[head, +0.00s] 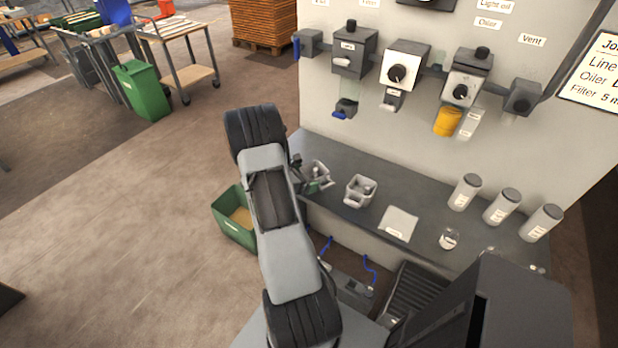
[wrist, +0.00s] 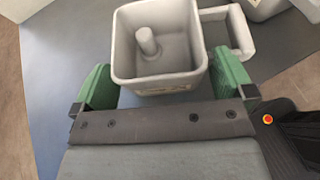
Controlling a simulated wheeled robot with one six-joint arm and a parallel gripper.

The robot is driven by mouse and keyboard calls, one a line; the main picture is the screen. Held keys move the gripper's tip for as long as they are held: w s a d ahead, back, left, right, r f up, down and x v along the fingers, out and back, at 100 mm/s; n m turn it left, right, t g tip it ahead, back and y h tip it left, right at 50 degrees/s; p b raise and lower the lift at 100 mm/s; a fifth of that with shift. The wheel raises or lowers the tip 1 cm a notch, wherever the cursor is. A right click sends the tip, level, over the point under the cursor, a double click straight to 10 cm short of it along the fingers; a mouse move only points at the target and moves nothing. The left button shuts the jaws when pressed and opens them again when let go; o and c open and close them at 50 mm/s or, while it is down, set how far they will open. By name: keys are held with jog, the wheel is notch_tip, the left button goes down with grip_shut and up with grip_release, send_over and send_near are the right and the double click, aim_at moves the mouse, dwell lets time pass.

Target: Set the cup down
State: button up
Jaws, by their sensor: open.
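A pale grey square cup (wrist: 160,82) with a small post inside stands upright, seemingly on the dark bench top. In the head view the cup (head: 319,171) is at the left end of the bench, partly hidden by my arm. My gripper (wrist: 162,68) is open, with one green finger on each side of the cup. A gap shows at the left finger; the right finger is very close, and I cannot tell if it touches. In the head view my gripper (head: 306,184) is mostly hidden behind the wrist.
A second grey cup (head: 360,191) stands just right on the bench (head: 335,213). Further right are a white sheet (head: 398,223), a small clear jar (head: 449,239) and lidded canisters (head: 502,207). A green bin (head: 235,216) is below the bench's left end. Wall units (head: 404,66) hang above.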

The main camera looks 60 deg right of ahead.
jog(key=a+r+m+t+y, duration=0.3)
jog(key=a+r, duration=0.3)
jog(key=a, duration=0.7)
jog(key=a+r+m+t+y, duration=0.3)
jog(key=a+r+m+y, duration=0.2)
jog(key=a, duration=0.9)
jog(key=a+r+m+t+y, duration=0.3)
jog(key=a+r, duration=0.6)
jog(key=a, duration=0.4)
jog(key=shift+s+a+m+y+b, duration=0.35)
jog(key=shift+m+y, duration=0.35)
jog(key=shift+m, duration=0.5)
jog(key=shift+d, duration=0.1)
